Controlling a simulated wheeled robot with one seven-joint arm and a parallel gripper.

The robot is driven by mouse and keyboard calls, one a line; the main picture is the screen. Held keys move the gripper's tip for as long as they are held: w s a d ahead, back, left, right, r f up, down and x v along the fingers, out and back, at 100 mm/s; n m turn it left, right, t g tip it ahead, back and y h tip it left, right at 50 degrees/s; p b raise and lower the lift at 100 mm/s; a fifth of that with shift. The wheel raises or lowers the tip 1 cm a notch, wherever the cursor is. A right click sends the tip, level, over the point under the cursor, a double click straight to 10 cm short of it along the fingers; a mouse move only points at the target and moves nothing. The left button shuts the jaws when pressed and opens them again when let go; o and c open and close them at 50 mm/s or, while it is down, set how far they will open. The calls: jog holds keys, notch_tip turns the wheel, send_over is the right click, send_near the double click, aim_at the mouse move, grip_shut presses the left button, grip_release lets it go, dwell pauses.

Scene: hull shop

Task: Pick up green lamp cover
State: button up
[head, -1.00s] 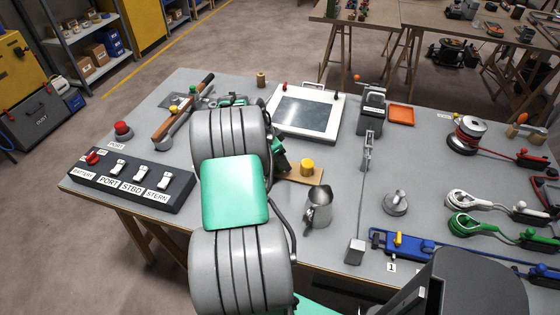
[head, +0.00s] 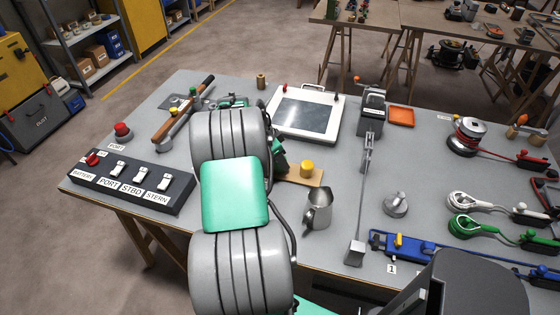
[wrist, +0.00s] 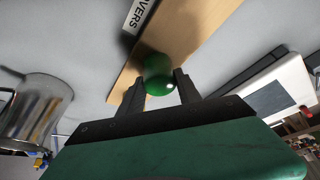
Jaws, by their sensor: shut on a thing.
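The green lamp cover (wrist: 158,76) shows in the wrist view as a small, shiny, rounded green piece. My gripper (wrist: 155,88) is shut on it, with one dark finger on each side. Behind it in the wrist view is a wooden board (wrist: 205,28) with a label ending in "VERS". I cannot tell whether the cover still touches the board. In the head view my arm hides the green cover and the gripper. A yellow cover (head: 306,168) sits on the visible end of the board there.
A white framed panel (head: 303,113) lies behind. A switch box (head: 133,180) is at the left front.

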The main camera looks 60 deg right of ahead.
jog(key=shift+r, duration=0.3)
notch_tip(320, 180, up, 3)
jog(key=shift+w+f+b, duration=0.15)
jog(key=shift+b, duration=0.4)
jog(key=w+a+r+b, duration=0.1)
jog(key=w+a+r, duration=0.6)
jog(key=a+r, duration=0.2)
jog(key=shift+w+a+r, duration=0.3)
jog(key=shift+w+a, duration=0.1)
jog(key=shift+a, duration=0.85)
